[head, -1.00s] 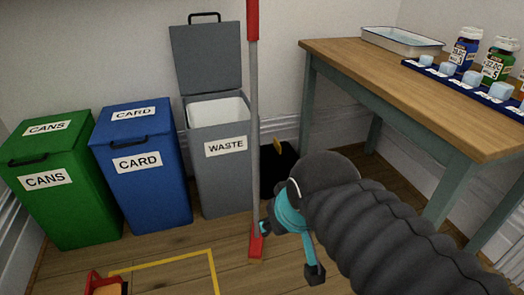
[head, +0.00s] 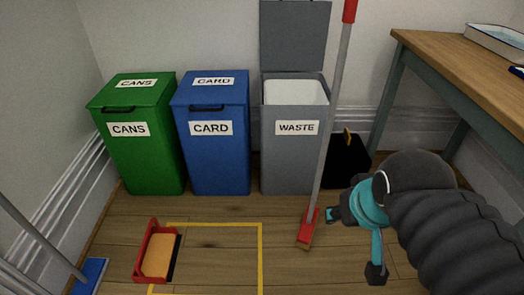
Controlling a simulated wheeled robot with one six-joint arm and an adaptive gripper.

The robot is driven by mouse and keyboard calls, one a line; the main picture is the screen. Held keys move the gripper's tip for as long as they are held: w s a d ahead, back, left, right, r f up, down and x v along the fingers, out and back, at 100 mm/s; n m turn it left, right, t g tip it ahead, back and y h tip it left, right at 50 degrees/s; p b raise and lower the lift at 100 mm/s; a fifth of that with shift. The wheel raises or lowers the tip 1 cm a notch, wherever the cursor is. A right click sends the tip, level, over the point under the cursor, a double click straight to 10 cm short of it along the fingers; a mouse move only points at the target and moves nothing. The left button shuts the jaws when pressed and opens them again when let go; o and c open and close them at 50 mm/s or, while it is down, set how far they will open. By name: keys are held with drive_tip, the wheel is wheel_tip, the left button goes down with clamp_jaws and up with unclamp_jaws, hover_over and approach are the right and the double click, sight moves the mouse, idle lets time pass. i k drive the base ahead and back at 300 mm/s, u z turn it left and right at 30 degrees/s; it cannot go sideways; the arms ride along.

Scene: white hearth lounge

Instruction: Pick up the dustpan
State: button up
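The dustpan (head: 142,268) is red with an orange-tan inner face and a dark strip along its right side. It rests on the wooden floor at the lower left in the head view, over the left edge of a yellow outline. My gripper (head: 354,245) is at the lower right, well to the right of the dustpan. Its two teal and dark fingers are spread wide and nothing shows between them. The left fingertip is close to the red broom head; I cannot tell if they touch.
A red broom (head: 308,228) stands upright between my gripper and the dustpan. A blue-headed pole tool (head: 90,276) is at the far left. Green (head: 145,155), blue (head: 212,160) and grey (head: 295,160) bins line the wall. A table (head: 440,50) stands right.

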sight(156, 260)
drive_tip(key=u, duration=0.05)
drive_tip(key=k, duration=0.5)
drive_tip(key=u, duration=0.4)
drive_tip(key=i, duration=0.45)
drive_tip(key=u, duration=1.55)
drive_tip(key=k, duration=0.2)
drive_tip(key=z, duration=0.8)
drive_tip(key=i, duration=1.1)
drive_tip(key=u, duration=0.6)
